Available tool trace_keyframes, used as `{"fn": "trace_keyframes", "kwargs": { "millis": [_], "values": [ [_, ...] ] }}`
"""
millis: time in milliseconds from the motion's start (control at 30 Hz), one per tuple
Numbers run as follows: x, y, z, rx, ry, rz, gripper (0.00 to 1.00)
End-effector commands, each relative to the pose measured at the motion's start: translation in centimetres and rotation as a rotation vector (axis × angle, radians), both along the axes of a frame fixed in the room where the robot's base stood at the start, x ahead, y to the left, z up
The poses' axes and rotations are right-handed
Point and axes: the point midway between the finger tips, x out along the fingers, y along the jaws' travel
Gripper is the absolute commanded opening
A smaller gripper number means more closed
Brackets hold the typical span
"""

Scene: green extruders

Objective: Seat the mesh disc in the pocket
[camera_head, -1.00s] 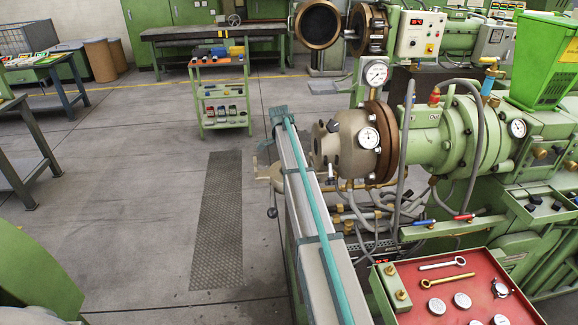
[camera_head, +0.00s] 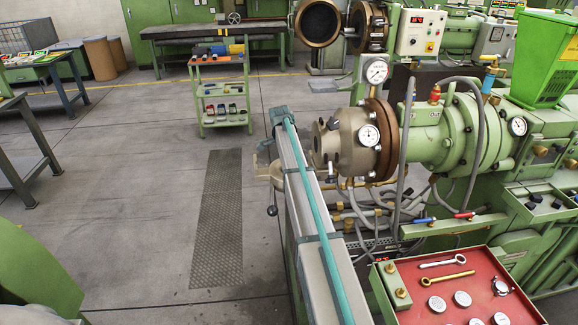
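My gripper is not in view. Several small round silvery discs lie on a red-topped tray (camera_head: 421,266) at the bottom right. One disc (camera_head: 436,305) is at the left, another (camera_head: 462,299) is beside it, and a third (camera_head: 501,287) sits further right. Others are near the lower edge. I cannot tell which of them is the mesh disc. A thick bronze ring (camera_head: 298,24) with a dark round opening stands open at the top centre. I cannot tell whether it holds the pocket. No pocket can be made out clearly at this size.
A green extruder (camera_head: 425,135) with a tan flanged head (camera_head: 345,140) and gauges fills the right. A long rail-like trough (camera_head: 318,225) runs forward below it. Two wrenches, one silvery (camera_head: 442,262) and one brass (camera_head: 448,277), lie on the tray. The floor at left is mostly clear.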

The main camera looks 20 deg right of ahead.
Motion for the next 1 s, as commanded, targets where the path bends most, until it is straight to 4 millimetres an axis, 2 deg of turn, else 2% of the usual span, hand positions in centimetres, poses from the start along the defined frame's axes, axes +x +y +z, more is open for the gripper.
{"fn": "trace_keyframes", "kwargs": {
  "millis": [400, 433, 567, 600, 1000],
  "values": [
    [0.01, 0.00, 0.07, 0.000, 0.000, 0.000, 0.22],
    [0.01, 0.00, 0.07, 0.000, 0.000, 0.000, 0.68],
    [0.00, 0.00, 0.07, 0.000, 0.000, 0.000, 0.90],
    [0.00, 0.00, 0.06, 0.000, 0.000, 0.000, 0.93],
    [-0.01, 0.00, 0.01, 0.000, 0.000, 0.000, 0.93]
  ]
}}
